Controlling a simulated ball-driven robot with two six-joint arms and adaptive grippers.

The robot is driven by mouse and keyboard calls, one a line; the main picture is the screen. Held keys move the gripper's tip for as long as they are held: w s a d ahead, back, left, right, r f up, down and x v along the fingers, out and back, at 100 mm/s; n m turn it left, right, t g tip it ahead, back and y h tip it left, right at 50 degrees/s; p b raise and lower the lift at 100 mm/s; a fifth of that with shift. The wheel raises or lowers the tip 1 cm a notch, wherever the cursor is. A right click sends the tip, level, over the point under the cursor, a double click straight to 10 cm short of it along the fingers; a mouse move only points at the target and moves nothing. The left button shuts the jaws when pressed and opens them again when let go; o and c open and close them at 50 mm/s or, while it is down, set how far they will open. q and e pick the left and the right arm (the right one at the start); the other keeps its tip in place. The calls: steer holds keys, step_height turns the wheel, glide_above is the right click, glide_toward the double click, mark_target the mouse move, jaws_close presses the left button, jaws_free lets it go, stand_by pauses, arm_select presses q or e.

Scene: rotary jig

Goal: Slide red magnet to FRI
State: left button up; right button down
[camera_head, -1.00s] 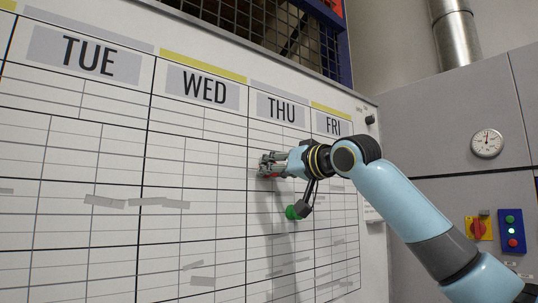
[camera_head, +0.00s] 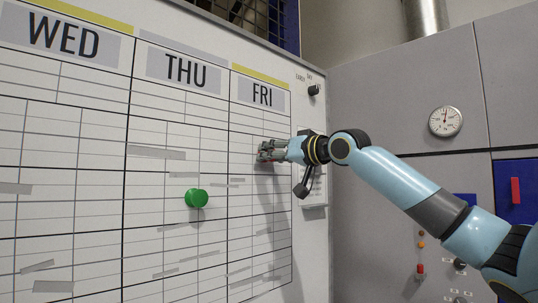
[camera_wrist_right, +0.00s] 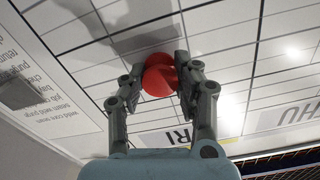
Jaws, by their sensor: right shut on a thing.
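The red magnet (camera_wrist_right: 158,76) is a round red knob held between the two fingers of my right gripper (camera_wrist_right: 157,84) in the wrist view. In the head view my right gripper (camera_head: 262,152) is at the whiteboard, in the column under the FRI label (camera_head: 262,94), and its fingers hide the magnet. The wrist view also shows part of the FRI label (camera_wrist_right: 178,136) below the magnet, upside down. My left gripper is not in view.
A green magnet (camera_head: 196,198) sits in the THU column, lower left of my gripper. Several grey strips lie on the board (camera_head: 95,180). A black knob (camera_head: 313,89) and a paper sheet (camera_head: 316,185) are at its right edge. A grey cabinet (camera_head: 385,100) with a gauge stands to the right.

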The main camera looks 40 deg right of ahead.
mark_target(265, 118)
steer(key=shift+d, duration=0.2)
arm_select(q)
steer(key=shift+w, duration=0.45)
arm_select(e)
steer(key=shift+r, duration=0.15)
steer(key=c, duration=1.4)
jaws_free()
steer(key=o, duration=0.5)
steer(key=shift+d, duration=0.25)
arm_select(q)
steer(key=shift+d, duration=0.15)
arm_select(e)
steer(key=shift+a, duration=0.15)
step_height(265, 118, up, 10)
steer(key=shift+f, duration=0.15)
